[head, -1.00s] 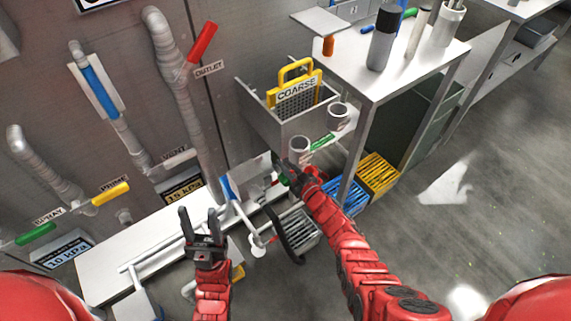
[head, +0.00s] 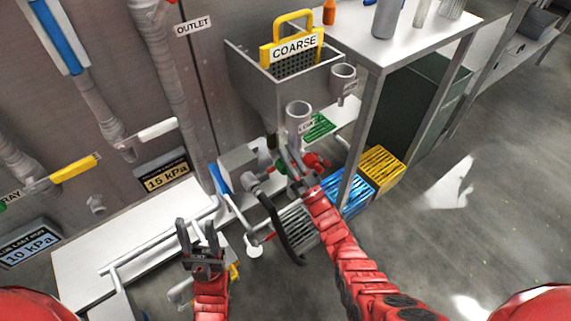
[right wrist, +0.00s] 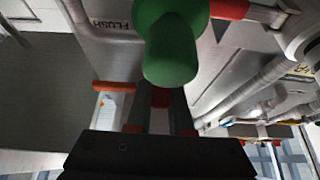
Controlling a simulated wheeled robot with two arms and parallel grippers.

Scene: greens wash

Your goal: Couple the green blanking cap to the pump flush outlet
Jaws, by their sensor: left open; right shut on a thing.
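My right gripper (head: 292,168) is shut on the green blanking cap (head: 281,167), beside the grey pump box. In the right wrist view the green cap (right wrist: 172,50) fills the upper middle, held at the ends of the fingers. A FLUSH label (right wrist: 108,24) shows just left of the cap there, on a grey surface with a pipe. The flush outlet's mouth is not clearly seen, and I cannot tell whether the cap touches it. My left gripper (head: 198,232) is open and empty above the low white bench.
The grey pump box (head: 238,167) has a dark hose (head: 282,225) curving down from it. A grey basin (head: 270,90) with a COARSE sign stands behind. A white table (head: 425,45), with blue (head: 347,196) and yellow (head: 380,168) crates beneath, is at right. Floor is clear at far right.

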